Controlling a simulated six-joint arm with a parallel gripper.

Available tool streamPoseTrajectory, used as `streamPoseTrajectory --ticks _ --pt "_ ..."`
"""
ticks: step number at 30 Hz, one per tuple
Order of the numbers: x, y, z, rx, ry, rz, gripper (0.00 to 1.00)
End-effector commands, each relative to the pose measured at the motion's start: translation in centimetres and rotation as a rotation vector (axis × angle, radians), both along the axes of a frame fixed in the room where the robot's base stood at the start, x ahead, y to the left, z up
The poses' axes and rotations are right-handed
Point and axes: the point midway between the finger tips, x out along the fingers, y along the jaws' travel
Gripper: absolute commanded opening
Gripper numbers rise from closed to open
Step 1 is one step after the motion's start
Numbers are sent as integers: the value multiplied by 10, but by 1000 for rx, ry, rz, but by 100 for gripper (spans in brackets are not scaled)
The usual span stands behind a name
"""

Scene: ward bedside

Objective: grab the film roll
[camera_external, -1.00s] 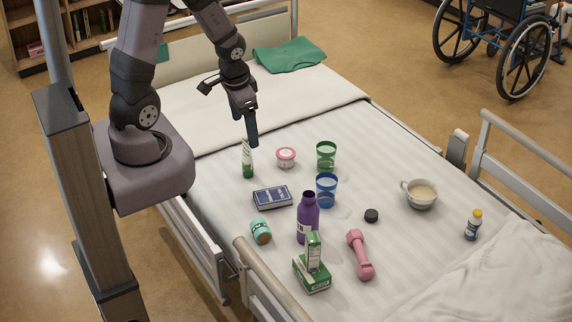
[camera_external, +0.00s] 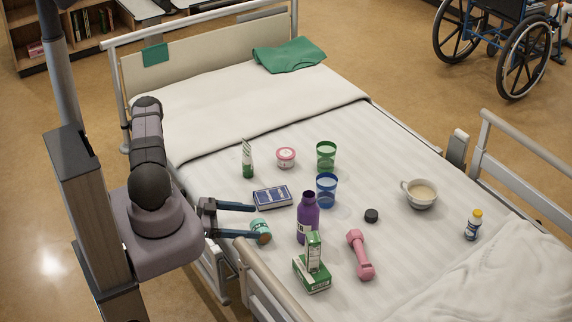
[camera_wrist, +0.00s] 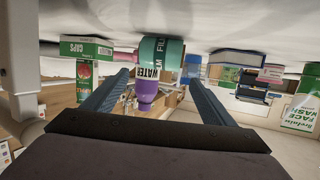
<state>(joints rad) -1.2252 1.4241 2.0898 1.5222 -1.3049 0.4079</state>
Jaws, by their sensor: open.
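The film roll (camera_external: 259,226) is a teal cylinder lying on the near left part of the bed. In the wrist view the film roll (camera_wrist: 173,50) shows its lettering, seen upside down, ahead of and roughly between the fingertips. My gripper (camera_external: 259,222) is open and low over the bed edge, with its fingers pointing right. One finger passes in front of the roll's lower part in the external view. My gripper (camera_wrist: 158,78) looks empty in the wrist view. I cannot tell whether a finger touches the roll.
A purple water bottle (camera_external: 308,222) stands just right of the roll. A dark blue card box (camera_external: 272,197) lies behind it. Green boxes (camera_external: 312,276) and a pink dumbbell (camera_external: 360,254) lie nearer the front. The bed rail (camera_external: 272,283) runs along the near left side.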

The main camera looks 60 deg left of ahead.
Motion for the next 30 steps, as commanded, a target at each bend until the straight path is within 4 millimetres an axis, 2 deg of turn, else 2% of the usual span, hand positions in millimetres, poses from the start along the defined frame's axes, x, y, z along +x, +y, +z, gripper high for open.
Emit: streamPoseTrajectory --ticks 1,6,12,17,30 --pt "-8 -2 -15 -35 -49 32 78" --pt "-25 0 -26 -88 -180 127 78" --pt "-35 3 -30 -100 -244 190 78" --pt "-34 2 -29 -100 -250 193 78" --pt "-15 -2 -29 -100 -248 191 78"
